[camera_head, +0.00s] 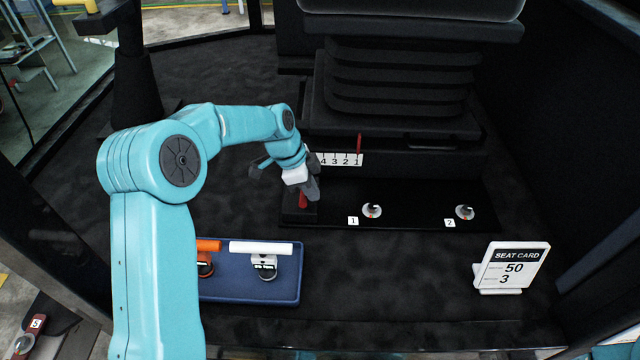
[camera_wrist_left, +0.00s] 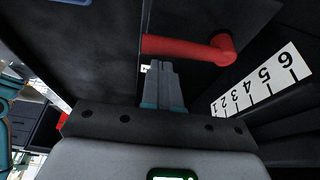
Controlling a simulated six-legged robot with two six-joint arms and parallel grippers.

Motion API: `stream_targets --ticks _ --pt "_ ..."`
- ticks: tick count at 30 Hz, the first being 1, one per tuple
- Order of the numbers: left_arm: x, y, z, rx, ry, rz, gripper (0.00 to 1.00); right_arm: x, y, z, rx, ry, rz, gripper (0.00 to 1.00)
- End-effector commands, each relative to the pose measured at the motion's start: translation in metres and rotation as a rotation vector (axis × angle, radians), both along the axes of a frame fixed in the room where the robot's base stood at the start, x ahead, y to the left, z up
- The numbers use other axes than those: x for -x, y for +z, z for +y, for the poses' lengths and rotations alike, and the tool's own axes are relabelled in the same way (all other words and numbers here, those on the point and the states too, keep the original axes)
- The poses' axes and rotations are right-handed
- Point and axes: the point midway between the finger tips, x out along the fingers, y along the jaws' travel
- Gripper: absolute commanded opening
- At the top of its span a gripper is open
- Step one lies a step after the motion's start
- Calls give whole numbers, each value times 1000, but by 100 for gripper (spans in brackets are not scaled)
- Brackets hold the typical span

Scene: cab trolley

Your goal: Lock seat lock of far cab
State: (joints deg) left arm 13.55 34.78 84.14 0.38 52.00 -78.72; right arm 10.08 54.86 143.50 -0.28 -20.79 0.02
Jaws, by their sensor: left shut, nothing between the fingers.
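The seat lock appears to be the red handle (camera_head: 303,200) at the left end of the black seat base, partly hidden by my left gripper in the head view. In the left wrist view the red handle (camera_wrist_left: 185,47) lies across the picture, with a rounded bend at its right end. My left gripper (camera_head: 313,188) is shut and empty. Its fingertips (camera_wrist_left: 162,68) are right at the handle's lower edge; I cannot tell whether they touch it. The black seat (camera_head: 405,80) stands behind. My right gripper is not in view.
A white number scale (camera_head: 342,159) with a red pointer (camera_head: 359,143) is on the seat base. Two round knobs, labelled 1 (camera_head: 371,211) and 2 (camera_head: 464,212), sit to the right. A blue tray (camera_head: 250,291) and a seat card (camera_head: 514,266) stand in front, with clear floor between.

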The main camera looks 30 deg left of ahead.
Motion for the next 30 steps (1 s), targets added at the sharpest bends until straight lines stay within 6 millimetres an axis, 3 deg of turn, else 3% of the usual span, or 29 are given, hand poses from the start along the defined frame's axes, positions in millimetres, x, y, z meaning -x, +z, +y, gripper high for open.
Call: stream_targets --ticks 19,30 --pt "4 -1 7 1 -23 1 0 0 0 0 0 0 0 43" --pt "12 -1 21 0 -246 1 0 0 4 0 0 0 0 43"
